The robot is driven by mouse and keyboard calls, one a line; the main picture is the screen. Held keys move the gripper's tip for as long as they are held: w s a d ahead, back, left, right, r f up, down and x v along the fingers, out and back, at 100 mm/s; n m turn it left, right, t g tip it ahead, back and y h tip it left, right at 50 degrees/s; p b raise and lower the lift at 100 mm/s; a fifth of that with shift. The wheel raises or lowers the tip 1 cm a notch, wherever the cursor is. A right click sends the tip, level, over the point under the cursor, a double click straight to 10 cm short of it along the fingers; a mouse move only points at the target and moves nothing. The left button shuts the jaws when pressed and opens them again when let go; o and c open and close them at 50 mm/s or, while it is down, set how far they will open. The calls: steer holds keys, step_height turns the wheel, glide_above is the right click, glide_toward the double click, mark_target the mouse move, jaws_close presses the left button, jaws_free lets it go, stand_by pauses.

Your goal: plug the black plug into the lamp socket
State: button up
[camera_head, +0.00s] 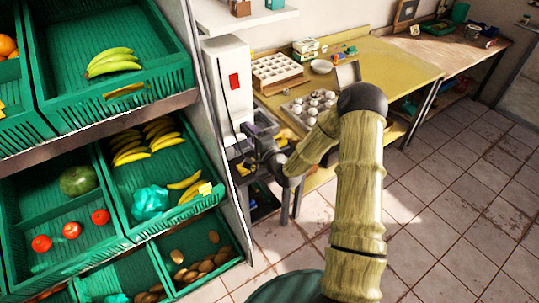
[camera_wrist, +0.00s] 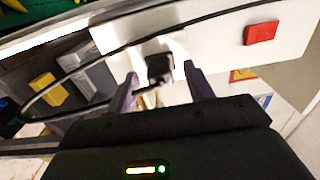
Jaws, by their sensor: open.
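A black block that looks like the black plug (camera_wrist: 159,66) sits against a white box (camera_wrist: 215,42) in the wrist view. A black cable (camera_wrist: 88,62) loops left of it and across the box. My gripper (camera_wrist: 160,74) is open, with one finger on each side of the block and gaps to both. Whether the block is seated in a socket cannot be told. In the head view my gripper (camera_head: 248,133) is at the lower part of the white box (camera_head: 228,70), and the block is hidden. I cannot make out a separate lamp socket.
The box bears a red patch (camera_wrist: 261,33). Green produce crates (camera_head: 120,95) stand close on the left. A yellow-topped table (camera_head: 385,62) with an egg tray (camera_head: 275,70) stands behind my arm. The tiled floor (camera_head: 460,210) at right is clear.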

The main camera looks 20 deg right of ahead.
steer(key=b+v, duration=0.3)
steer(key=v, duration=1.3)
steer(key=shift+a, duration=0.1)
step_height(320, 180, down, 4)
steer(key=s+a+n+g+h, duration=0.1)
steer(key=a+n+g+h, duration=0.1)
steer(key=n+g, duration=0.55)
steer(key=s+a+r+n+g+h, duration=0.1)
steer(key=s+r+n+g+h, duration=0.2)
steer(key=s+r+n+g, duration=0.4)
steer(key=s, duration=0.8)
steer(key=shift+r+h, duration=0.3)
stand_by(1.4)
